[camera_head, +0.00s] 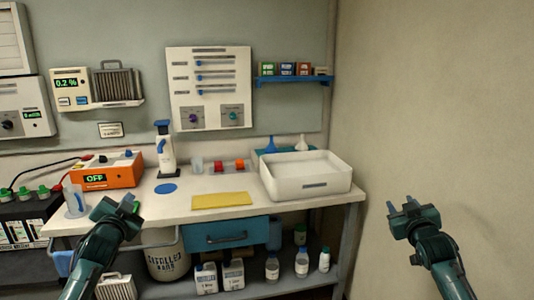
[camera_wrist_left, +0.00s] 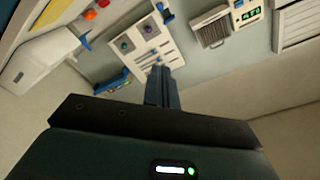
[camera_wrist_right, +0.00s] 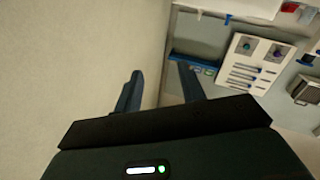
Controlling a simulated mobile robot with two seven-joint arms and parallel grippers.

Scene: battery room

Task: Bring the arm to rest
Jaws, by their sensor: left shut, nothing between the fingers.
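My left gripper (camera_head: 128,203) is in the left part of the head view, in front of the bench's front edge. Its fingers are together and empty, which also shows in the left wrist view (camera_wrist_left: 161,72). My right gripper (camera_head: 400,208) is at the right of the head view, in front of the bare wall and clear of the bench. Its fingers stand apart with nothing between them in the right wrist view (camera_wrist_right: 158,84).
A blue drawer (camera_head: 226,234) and several bottles are below. Bare wall (camera_head: 440,100) stands at right.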

